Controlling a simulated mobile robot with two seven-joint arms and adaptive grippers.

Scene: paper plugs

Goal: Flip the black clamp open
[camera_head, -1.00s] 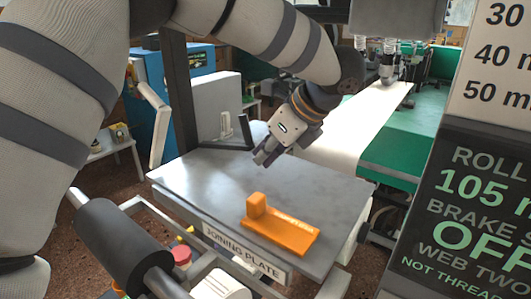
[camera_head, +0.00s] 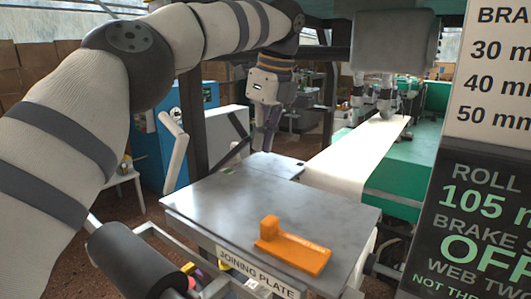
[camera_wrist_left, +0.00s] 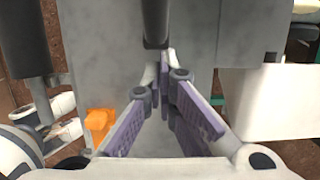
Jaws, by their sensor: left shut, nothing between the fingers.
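The black clamp (camera_head: 236,151) is a dark bar at the far left of the grey joining plate (camera_head: 200,205). It slopes up to the right from its left end, with its right end raised off the plate. My left gripper (camera_head: 265,148) points down just right of that raised end, above the plate's far part. Its purple fingers are shut and empty. In the left wrist view the fingers (camera_wrist_left: 165,105) come together, with a dark bar, likely the clamp (camera_wrist_left: 155,22), just beyond their tips. I cannot tell whether they touch. My right gripper is out of view.
An orange block (camera_head: 295,253) with an upright stub lies on the plate's front right. A dark roller (camera_head: 135,260) is at front left. A white web (camera_head: 350,160) runs away behind the plate. A sign panel (camera_head: 480,200) stands at right. The plate's middle is clear.

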